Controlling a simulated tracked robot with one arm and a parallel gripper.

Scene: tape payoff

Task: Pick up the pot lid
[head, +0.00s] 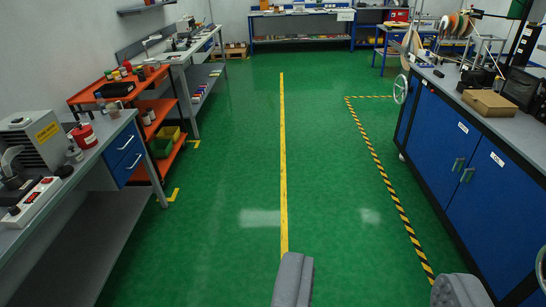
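My gripper (375,270) shows at the bottom right of the head view as two grey padded fingers, wide apart. Only green floor shows between them, so it is open and empty. I cannot make out a pot lid for certain. A red can (84,135) stands on the left workbench (105,132), far from my gripper. Beside it is a small grey pot-like item (74,153), too small to tell whether it has a lid.
An orange cart (90,93) with bottles and bins stands along the left. Blue cabinets (480,165) with a cluttered top, including a cardboard box (489,103), line the right. A bench (300,38) stands at the back. The green floor (235,150) between is clear.

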